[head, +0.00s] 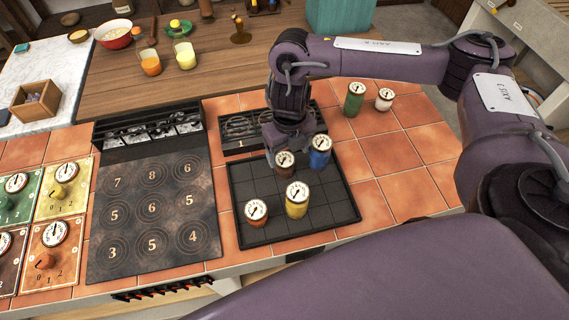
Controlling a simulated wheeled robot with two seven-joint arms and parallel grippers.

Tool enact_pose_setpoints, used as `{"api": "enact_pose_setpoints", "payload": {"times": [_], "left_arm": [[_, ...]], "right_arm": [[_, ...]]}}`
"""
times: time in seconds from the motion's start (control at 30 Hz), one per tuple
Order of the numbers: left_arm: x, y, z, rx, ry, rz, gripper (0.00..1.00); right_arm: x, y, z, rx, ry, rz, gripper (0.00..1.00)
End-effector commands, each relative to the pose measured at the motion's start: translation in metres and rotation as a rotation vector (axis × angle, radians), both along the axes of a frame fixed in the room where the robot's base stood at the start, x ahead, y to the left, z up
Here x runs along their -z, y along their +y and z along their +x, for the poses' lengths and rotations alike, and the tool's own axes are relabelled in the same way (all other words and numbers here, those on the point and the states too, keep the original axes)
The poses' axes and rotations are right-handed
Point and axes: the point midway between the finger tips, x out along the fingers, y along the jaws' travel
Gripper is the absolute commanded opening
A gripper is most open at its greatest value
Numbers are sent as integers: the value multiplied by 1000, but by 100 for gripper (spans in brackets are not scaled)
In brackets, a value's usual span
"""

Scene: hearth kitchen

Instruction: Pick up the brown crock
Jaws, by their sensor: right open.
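The brown crock (285,168) has a dial on its pale lid and stands upright on the black gridded tray (340,212), near its back edge. My right gripper (288,150) points down right at the brown crock, its open jaws close about or just behind it. Whether the fingers touch it, I cannot tell. The blue crock (320,158) stands close to the right of the gripper. The yellow crock (297,206) and the orange crock (256,218) stand nearer the front of the tray. My left gripper is not in view.
A green crock (354,104) and a white-lidded crock (385,104) stand on the tiles behind to the right. A dark numbered plate (152,215) lies left of the tray. A dark rack (240,128) sits behind the tray. Tiles to the right are clear.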

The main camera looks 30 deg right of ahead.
Motion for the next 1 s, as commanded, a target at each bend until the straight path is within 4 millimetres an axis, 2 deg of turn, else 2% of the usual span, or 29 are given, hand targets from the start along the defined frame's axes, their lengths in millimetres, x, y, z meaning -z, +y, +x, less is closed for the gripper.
{"api": "enact_pose_setpoints", "payload": {"times": [0.03, 0.27, 0.5, 0.83, 0.87, 1.0], "left_arm": [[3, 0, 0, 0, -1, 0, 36], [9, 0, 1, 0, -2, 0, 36], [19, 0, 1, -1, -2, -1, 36], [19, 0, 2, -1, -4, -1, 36], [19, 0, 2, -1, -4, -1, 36], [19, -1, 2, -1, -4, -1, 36]], "right_arm": [[8, 0, -1, 1, 3, 1, 74], [30, 3, 2, 1, 4, 2, 74], [65, 6, 8, 2, 3, 1, 74], [70, 6, 9, 0, 0, 0, 74], [70, 6, 9, 0, 0, 0, 73], [70, 6, 9, 0, 0, 0, 54]]}}
